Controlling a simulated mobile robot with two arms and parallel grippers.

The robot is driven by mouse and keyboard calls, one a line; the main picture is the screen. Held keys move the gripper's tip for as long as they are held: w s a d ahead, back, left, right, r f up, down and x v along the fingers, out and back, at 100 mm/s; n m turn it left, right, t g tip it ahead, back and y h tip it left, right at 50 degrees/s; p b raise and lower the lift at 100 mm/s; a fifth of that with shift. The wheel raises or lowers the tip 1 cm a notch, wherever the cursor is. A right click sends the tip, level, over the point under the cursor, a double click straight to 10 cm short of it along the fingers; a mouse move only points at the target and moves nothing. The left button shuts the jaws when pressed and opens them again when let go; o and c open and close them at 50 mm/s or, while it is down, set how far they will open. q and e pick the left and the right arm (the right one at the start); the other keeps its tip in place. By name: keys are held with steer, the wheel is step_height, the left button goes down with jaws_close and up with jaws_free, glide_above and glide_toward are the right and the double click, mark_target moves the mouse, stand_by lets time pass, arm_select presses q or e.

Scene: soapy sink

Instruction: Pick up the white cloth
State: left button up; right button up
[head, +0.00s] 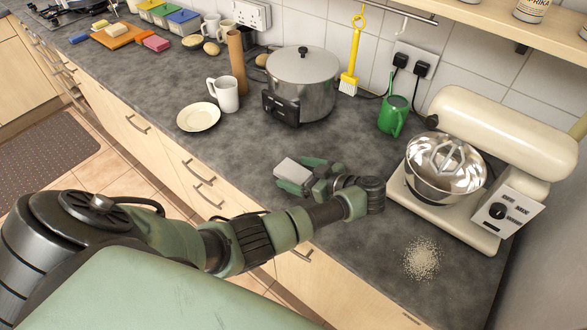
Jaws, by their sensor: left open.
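The white cloth (292,170) looks like a small folded white block on the grey worktop, near its front edge. My left gripper (297,174) reaches in from the right side of the cloth. Its green fingers are open, one on the far side of the cloth and one on the near side. I cannot tell whether either finger touches the cloth. My right gripper does not show.
A stand mixer (500,140) with a steel bowl stands to the right, close to my left wrist. Spilled pale grains (422,259) lie in front of it.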

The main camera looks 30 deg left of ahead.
mark_target(298, 174)
arm_select(q)
steer(key=c, duration=1.6)
step_height(298, 174, up, 20)
steer(key=shift+r+b, duration=0.1)
steer(key=shift+b, duration=0.25)
